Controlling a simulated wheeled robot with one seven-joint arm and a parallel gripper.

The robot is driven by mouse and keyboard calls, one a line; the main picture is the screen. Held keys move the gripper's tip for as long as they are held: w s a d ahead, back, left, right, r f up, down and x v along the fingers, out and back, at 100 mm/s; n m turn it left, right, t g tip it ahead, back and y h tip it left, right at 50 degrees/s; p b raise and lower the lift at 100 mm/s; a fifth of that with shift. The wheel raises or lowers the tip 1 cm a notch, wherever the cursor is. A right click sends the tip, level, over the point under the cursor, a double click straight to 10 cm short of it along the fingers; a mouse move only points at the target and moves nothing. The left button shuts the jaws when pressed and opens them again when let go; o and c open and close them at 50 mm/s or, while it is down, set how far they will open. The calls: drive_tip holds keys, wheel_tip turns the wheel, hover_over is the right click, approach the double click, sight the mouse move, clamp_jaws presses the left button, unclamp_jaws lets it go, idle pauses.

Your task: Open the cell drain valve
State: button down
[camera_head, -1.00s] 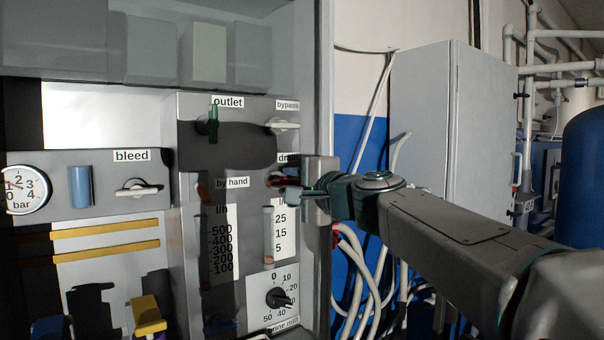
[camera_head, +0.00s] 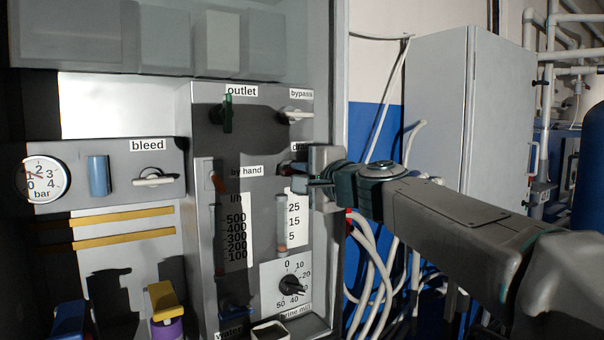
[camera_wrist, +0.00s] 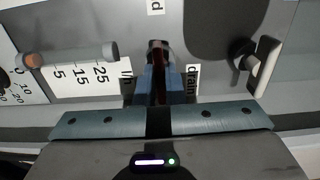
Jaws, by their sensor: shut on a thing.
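The drain valve has a dark red lever (camera_wrist: 156,58) below the bypass valve on the grey panel, beside a partly covered "drain" label (camera_wrist: 193,80). My gripper (camera_head: 312,172) reaches in from the right against the panel. In the wrist view its blue-grey fingers (camera_wrist: 157,84) are closed on the two sides of the red lever. The valve body behind the lever is hidden.
The bypass valve (camera_head: 295,115) with a white lever sits just above. A green outlet lever (camera_head: 227,113) is upper left, and a bleed valve (camera_head: 153,179) farther left. A flow tube (camera_head: 281,222) and a dial (camera_head: 292,284) are below. White hoses (camera_head: 372,265) hang at the right.

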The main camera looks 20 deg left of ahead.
drive_tip(key=shift+f+n+b, duration=0.1)
drive_tip(key=shift+n+b, duration=0.2)
drive_tip(key=shift+b, duration=0.05)
drive_tip(key=n+b, duration=1)
drive_tip(key=n, duration=0.3)
drive_tip(key=shift+n+b, duration=1)
drive_tip(key=shift+n, duration=1.1)
drive_tip(key=c, duration=1.5)
unclamp_jaws()
